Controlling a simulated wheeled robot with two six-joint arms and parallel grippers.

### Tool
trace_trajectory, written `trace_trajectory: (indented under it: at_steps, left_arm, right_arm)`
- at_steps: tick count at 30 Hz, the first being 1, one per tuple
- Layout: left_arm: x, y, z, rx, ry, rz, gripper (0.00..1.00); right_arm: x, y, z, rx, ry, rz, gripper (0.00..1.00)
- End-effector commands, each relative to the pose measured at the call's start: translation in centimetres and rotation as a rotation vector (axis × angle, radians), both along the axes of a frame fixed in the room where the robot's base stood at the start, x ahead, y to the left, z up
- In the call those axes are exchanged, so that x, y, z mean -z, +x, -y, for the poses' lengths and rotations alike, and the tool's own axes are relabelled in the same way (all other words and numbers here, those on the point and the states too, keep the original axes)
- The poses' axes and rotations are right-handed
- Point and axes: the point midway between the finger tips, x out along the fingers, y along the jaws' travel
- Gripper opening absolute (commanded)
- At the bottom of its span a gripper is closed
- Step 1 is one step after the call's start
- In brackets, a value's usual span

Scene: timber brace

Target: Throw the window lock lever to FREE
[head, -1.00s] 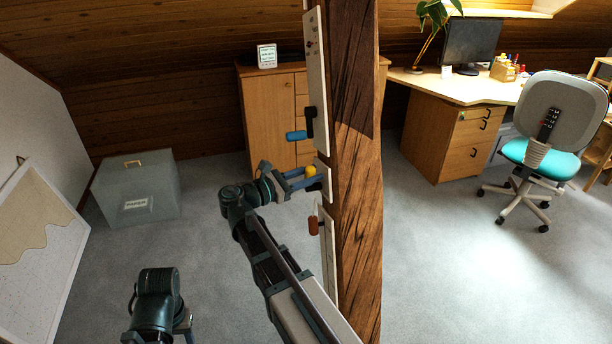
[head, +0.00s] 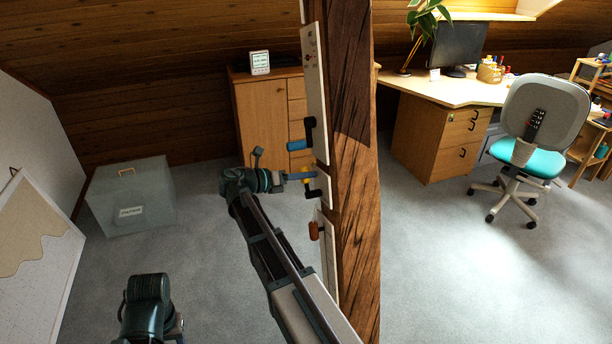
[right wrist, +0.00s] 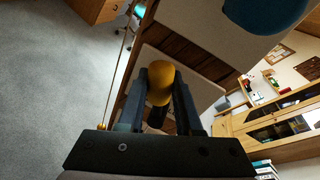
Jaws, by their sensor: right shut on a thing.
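Three levers on black pivots sit on pale plates along the left face of the timber post: a blue one (head: 297,145) at the top, a yellow one (head: 306,182) in the middle and an orange-red one (head: 315,231) at the bottom. I cannot read which is the window lock lever. My right gripper (head: 301,176) reaches the yellow lever from the left and is shut on its handle. In the right wrist view the yellow knob (right wrist: 160,84) sits between the two dark fingers. The near finger partly covers it in the head view. My left gripper's fingers are not seen.
The timber post (head: 352,200) rises through the middle. The blue knob (right wrist: 265,14) is close above the gripper in the right wrist view. A cabinet (head: 262,115), a grey box (head: 131,196), a desk (head: 445,90) and an office chair (head: 541,135) stand around open carpet.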

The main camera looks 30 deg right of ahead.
Motion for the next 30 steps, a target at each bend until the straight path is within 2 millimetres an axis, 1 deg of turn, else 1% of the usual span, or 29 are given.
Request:
trace_trajectory:
  at_steps: [1,6,13,19,30]
  left_arm:
    - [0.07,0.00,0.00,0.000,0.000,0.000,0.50]
    - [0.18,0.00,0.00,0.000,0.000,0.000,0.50]
    - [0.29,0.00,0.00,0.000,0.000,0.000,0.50]
    - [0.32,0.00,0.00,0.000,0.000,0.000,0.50]
    - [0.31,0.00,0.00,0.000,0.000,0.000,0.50]
  right_arm:
    - [0.29,0.34,0.00,0.001,0.013,-0.031,0.00]
    - [0.75,0.72,0.08,0.001,0.040,-0.135,0.00]
    - [1.09,1.02,0.15,0.000,0.062,-0.226,0.00]
    - [1.22,1.08,0.17,0.001,0.071,-0.261,0.00]
    - [1.22,1.07,0.18,0.001,0.072,-0.270,0.00]
